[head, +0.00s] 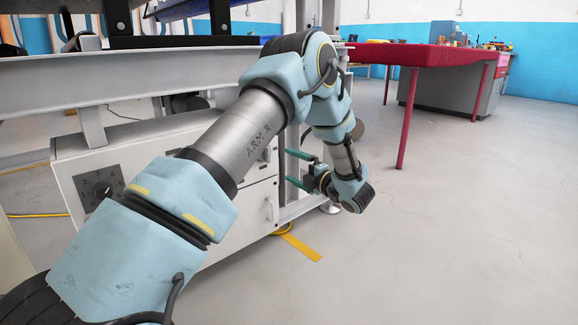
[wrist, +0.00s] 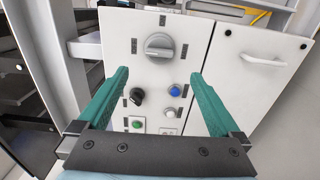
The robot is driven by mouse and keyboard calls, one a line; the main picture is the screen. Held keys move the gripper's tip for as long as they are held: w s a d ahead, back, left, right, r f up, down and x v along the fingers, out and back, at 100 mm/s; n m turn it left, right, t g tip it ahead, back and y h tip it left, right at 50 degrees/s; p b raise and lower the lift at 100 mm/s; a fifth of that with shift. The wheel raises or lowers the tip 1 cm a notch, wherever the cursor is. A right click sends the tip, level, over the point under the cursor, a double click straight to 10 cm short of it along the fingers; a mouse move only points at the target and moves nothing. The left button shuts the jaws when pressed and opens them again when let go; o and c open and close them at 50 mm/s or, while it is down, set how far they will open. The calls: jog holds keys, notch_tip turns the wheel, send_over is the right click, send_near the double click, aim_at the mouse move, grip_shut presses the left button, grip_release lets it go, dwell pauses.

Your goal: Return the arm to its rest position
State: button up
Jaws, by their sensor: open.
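My gripper (head: 293,168) is at the end of my bent arm, to the right of a white machine cabinet in the head view. In the wrist view its two green fingers (wrist: 158,88) are spread wide with nothing between them. Beyond the fingers is a white control panel (wrist: 190,22) with a large grey rotary knob (wrist: 158,45), a smaller black knob (wrist: 136,97), a blue button (wrist: 174,91), a green button (wrist: 138,123) and a white button (wrist: 169,113). The fingers appear apart from the panel, though the exact gap is hard to tell.
The white cabinet (head: 75,155) has a dark dial (head: 103,191) on its front. A cabinet door with a handle (wrist: 264,60) is right of the panel. A red-topped table (head: 395,53) stands behind, with a red leg (head: 407,118). The grey floor (head: 470,220) at right is clear.

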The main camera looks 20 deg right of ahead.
jog(key=w+a+r+m+g+h+p, duration=0.45)
jog(key=a+r+m+h, duration=0.45)
jog(key=m, duration=0.4)
jog(key=s+a+r+m+g+y+p, duration=0.15)
jog(key=s+a+m+g, duration=0.4)
jog(key=s+a, duration=0.65)
jog(key=s+a+m+g+h+p, duration=0.1)
jog(key=s+a+m+g+p, duration=0.4)
jog(key=s+a, duration=0.75)
jog(key=s+d+r+p, duration=0.1)
jog(key=r+p, duration=1.7)
jog(key=r, duration=0.1)
jog(key=s+d+r+p, duration=0.1)
jog(key=s+r+p, duration=0.1)
jog(key=r+p, duration=1.6)
jog(key=shift+r+m+y, duration=0.35)
jog(key=shift+r+m, duration=0.1)
jog(key=shift+d, duration=0.1)
